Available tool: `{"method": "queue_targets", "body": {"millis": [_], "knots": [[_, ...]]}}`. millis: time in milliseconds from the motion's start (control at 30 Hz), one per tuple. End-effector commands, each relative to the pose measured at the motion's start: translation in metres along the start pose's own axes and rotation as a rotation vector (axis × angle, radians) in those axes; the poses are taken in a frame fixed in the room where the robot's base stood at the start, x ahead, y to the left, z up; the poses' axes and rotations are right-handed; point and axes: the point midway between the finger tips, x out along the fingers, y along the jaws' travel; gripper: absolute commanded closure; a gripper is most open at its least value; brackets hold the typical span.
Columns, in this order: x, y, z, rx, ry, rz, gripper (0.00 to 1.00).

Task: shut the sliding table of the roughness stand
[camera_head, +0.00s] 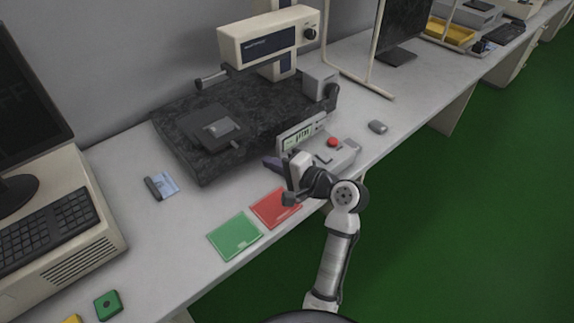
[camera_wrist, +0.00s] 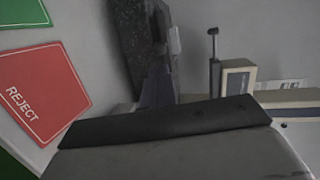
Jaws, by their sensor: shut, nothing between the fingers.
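The roughness stand has a dark speckled granite base (camera_head: 205,165), a cream head unit (camera_head: 265,38) above it and a column behind. A dark flat sliding table (camera_head: 198,122) sits on the left part of the base, with a small grey block (camera_head: 222,128) on it. I cannot tell how far the table is slid out. My gripper (camera_head: 269,161) is shut and empty, low by the front edge of the base, right of the table and apart from it.
A display box (camera_head: 300,135) and a unit with a red button (camera_head: 332,142) stand close to my gripper. A red REJECT card (camera_head: 275,208) and a green card (camera_head: 235,236) lie in front. A computer and keyboard (camera_head: 45,225) fill the left.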

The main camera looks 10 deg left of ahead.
Motion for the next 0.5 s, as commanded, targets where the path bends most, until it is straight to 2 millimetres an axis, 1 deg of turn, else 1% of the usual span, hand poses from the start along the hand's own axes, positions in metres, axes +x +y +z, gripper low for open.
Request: {"method": "queue_targets", "body": {"millis": [33,200,333,500], "knots": [[0.012,-0.003,0.001,0.001,-0.005,0.000,1.00],[0.043,-0.003,0.001,-0.001,-0.004,0.001,1.00],[0.058,-0.002,0.001,0.000,-0.002,0.000,1.00],[0.067,-0.001,0.000,-0.002,0.000,0.000,1.00]]}}
